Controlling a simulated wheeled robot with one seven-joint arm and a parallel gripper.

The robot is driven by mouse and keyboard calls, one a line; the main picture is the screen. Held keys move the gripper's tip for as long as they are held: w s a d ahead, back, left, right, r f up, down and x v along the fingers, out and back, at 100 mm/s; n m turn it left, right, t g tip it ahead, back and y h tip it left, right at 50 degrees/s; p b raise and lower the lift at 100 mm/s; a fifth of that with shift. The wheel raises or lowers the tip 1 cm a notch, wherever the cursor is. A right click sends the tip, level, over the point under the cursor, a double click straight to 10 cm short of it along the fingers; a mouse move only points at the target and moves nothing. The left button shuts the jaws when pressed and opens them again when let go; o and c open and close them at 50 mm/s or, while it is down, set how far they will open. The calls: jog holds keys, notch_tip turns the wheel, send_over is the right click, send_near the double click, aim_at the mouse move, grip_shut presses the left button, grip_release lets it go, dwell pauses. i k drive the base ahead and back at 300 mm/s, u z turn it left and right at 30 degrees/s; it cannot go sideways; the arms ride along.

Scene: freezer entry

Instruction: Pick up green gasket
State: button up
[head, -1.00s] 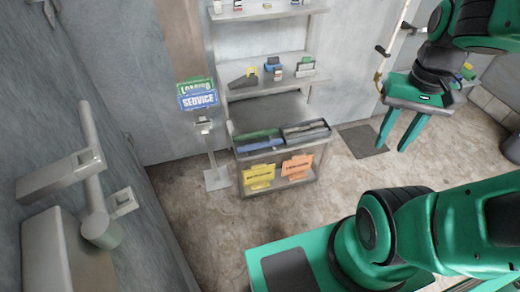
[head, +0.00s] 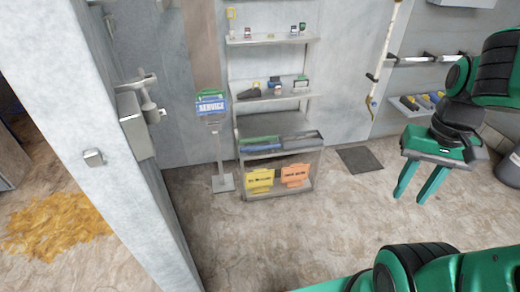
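A long green strip (head: 262,140), which may be the green gasket, lies in the left part of the open-topped bin (head: 243,157) on the shelf unit. A blue strip (head: 262,148) lies just in front of it. They are too small to make out in detail. My gripper (head: 410,199) is open and empty, with its two green fingers pointing down. It hangs in the air at the right of the view, well apart from the shelf unit.
A blue service sign (head: 212,107) stands on a post left of the shelves (head: 272,42). Yellow (head: 260,180) and orange (head: 296,176) signs sit below the bin. A door-side wall edge (head: 125,150) is at left. The floor (head: 290,225) before the shelves is clear.

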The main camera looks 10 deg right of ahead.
aim_at(272, 138)
jog(key=z, duration=2.2)
jog(key=i, duration=1.85)
jog(key=u, duration=3.3)
